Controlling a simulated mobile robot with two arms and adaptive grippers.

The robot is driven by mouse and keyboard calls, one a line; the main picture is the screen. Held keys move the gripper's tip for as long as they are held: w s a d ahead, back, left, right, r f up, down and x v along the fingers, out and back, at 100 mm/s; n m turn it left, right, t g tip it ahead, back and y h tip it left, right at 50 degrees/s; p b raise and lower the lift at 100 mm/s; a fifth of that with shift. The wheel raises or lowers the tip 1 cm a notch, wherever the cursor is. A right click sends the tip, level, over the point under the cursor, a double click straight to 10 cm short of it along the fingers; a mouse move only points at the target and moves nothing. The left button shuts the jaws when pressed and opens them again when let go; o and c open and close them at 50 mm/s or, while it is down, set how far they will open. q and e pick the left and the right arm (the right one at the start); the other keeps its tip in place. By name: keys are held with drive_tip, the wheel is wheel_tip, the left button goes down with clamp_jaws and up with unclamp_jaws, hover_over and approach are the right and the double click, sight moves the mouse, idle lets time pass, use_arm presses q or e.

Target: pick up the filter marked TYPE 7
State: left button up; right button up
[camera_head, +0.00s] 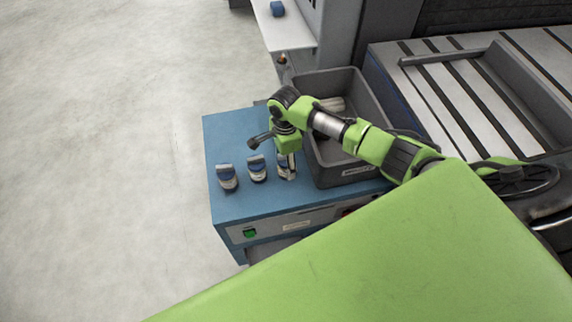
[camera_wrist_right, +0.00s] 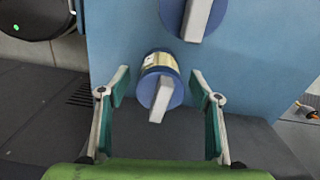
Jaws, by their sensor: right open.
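Three small filters stand in a row on the blue cabinet top (camera_head: 235,140): a left filter (camera_head: 228,178), a middle filter (camera_head: 257,169) and a right filter (camera_head: 287,172). They look blue and pale grey; no marking is readable, so I cannot tell which is TYPE 7. My right gripper (camera_head: 288,157) points down over the right filter and partly hides it. In the right wrist view my right gripper (camera_wrist_right: 160,80) is open, with one filter (camera_wrist_right: 158,92) between its fingers, a visible gap on both sides. Another filter (camera_wrist_right: 194,14) shows beyond it. My left gripper is not in view.
A grey bin (camera_head: 375,97) stands right of the filters, under my right arm, with a pale item (camera_head: 333,104) inside. A slatted machine bed (camera_head: 450,90) lies beyond. A pale shelf (camera_head: 285,32) holds a blue object (camera_head: 277,9). The cabinet top's left part is clear.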

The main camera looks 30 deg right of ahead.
drive_tip(key=shift+f, duration=0.4)
drive_tip(key=c, duration=1.3)
drive_tip(key=shift+r, duration=0.1)
